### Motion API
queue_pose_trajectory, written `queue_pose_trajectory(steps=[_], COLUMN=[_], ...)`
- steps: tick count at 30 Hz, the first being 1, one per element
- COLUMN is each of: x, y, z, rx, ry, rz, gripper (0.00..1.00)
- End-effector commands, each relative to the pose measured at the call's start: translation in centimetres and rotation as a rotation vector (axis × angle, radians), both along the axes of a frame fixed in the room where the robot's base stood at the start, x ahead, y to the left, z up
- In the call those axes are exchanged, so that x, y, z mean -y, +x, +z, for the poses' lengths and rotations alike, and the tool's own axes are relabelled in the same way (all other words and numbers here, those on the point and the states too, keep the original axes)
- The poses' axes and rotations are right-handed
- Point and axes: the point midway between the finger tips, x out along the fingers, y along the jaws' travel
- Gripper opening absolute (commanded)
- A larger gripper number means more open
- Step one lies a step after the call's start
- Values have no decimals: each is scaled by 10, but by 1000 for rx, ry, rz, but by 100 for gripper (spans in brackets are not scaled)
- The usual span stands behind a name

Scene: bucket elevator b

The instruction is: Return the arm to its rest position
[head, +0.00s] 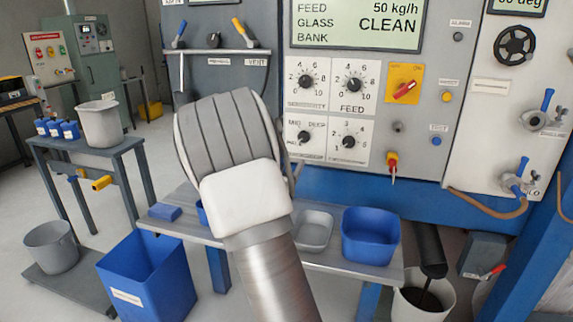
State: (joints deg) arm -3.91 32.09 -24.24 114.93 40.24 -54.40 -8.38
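My arm (234,195) rises from the bottom of the head view, with a metal tube, a white housing and a grey ribbed block at its upper end. It stands in front of the low bench and the control panel. No gripper fingers show, so I cannot see whether my gripper is open or shut, or holds anything.
Behind my arm is a low bench (375,277) with a blue tub (370,237) and a grey tray (314,230). A blue bin (148,275) stands on the left, a white bucket (422,302) on the right. The control panel (372,100) is behind. Open floor shows at left.

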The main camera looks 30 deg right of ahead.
Motion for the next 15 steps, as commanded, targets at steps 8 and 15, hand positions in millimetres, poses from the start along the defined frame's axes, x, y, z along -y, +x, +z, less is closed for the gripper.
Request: queue_pose_trajectory(steps=[8, 15], x=[0, -28], y=[0, 1], z=[0, 20], rx=[-1, -37], ry=[2, 130], rz=[1, 101], gripper=[81, 81])
